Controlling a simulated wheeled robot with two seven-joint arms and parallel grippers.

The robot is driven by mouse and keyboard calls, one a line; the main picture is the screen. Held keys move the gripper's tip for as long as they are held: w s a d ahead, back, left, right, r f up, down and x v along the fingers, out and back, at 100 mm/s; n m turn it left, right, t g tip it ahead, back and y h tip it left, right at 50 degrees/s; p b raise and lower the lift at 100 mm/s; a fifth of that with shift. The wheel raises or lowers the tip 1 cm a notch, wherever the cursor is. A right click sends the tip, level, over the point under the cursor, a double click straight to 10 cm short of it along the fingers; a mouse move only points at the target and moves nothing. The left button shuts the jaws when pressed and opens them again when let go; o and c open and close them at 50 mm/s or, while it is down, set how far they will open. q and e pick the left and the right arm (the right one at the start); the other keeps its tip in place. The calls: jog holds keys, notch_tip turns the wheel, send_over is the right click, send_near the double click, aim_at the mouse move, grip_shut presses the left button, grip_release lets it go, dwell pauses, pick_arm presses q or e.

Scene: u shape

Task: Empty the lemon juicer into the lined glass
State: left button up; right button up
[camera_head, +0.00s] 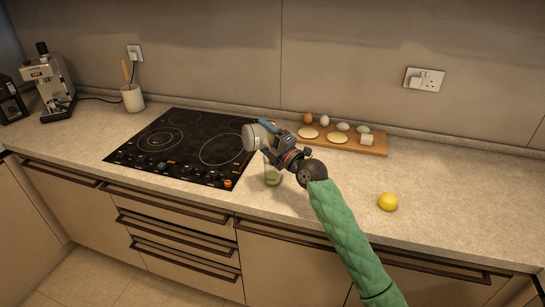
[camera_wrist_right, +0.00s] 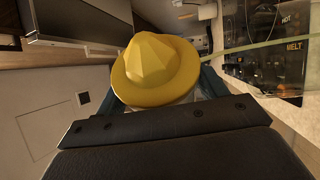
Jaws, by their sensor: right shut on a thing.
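My right gripper (camera_head: 264,133) is shut on the lemon juicer, which shows as a pale rounded body (camera_head: 249,138) at the gripper's end, over the right edge of the hob. In the right wrist view the juicer's yellow ridged cone and brim (camera_wrist_right: 155,70) stand between the blue fingers. The juicer looks tipped sideways in the head view. The lined glass (camera_head: 272,176) stands upright on the counter, below and slightly right of the juicer, with something greenish in it. My arm partly hides its top. My left gripper is not in view.
A black hob (camera_head: 180,147) lies left of the glass. A wooden board (camera_head: 345,141) with eggs and pale rounds is behind my arm. A lemon (camera_head: 388,202) lies to the right. A utensil pot (camera_head: 132,98) and coffee machine (camera_head: 49,83) stand far left.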

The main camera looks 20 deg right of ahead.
jog(key=shift+d+r+m, duration=0.1)
jog(key=shift+r+m, duration=0.05)
jog(key=shift+m, duration=0.15)
jog(key=shift+r, duration=0.2)
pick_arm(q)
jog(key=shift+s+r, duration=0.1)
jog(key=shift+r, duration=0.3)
pick_arm(e)
jog(key=shift+d+r+m+t, duration=0.1)
jog(key=shift+r+m+t, duration=0.1)
jog(key=shift+m+t, duration=0.15)
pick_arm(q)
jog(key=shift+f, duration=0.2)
pick_arm(e)
jog(key=shift+d+r+m, duration=0.1)
jog(key=shift+r+m, duration=0.1)
jog(key=shift+m, duration=0.15)
jog(key=shift+r, duration=0.15)
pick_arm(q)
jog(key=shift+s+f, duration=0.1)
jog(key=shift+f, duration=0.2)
pick_arm(e)
jog(key=shift+d+m+t+h, duration=0.1)
jog(key=shift+m+t+h, duration=0.2)
jog(key=shift+m, duration=0.1)
